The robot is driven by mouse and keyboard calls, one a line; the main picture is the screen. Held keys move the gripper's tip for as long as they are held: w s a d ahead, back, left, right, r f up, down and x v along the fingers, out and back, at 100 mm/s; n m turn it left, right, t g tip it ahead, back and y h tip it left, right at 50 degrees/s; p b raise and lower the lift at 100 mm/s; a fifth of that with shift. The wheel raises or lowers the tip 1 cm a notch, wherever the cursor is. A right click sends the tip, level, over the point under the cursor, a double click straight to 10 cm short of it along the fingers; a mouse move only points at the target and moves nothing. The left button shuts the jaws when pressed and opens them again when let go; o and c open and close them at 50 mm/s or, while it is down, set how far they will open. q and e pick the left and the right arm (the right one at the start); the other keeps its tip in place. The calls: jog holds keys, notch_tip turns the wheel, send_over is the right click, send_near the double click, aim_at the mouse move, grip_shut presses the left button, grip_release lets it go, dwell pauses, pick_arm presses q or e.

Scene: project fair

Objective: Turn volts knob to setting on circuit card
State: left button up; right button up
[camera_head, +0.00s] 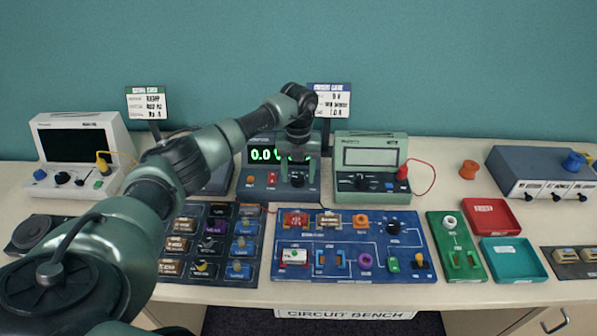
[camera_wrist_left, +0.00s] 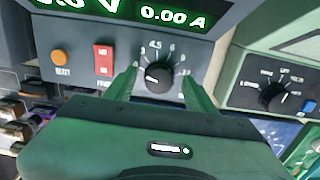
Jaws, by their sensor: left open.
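The volts knob (camera_wrist_left: 158,79) is a round black dial on the power supply front, with printed numbers around its upper side. Its white mark points left. The power supply (camera_head: 258,179) shows green digits, 0.0 V in the head view and 0.00 A in the wrist view. My left gripper (camera_wrist_left: 159,73) is open, one finger on each side of the knob; I cannot tell whether they touch it. The circuit card (camera_head: 334,98) stands behind, appearing to read 9 V and 1.0 A.
A red button (camera_wrist_left: 103,60) and an orange button (camera_wrist_left: 61,57) sit left of the knob. A green meter (camera_head: 371,155) stands close on the right with its own black dial (camera_wrist_left: 277,97). A blue circuit board (camera_head: 345,262) lies in front. An oscilloscope (camera_head: 80,150) stands far left.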

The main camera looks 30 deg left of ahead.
pick_arm(q)
jog(key=shift+s+f, duration=0.1)
grip_shut()
pick_arm(e)
jog(key=shift+w, duration=0.55)
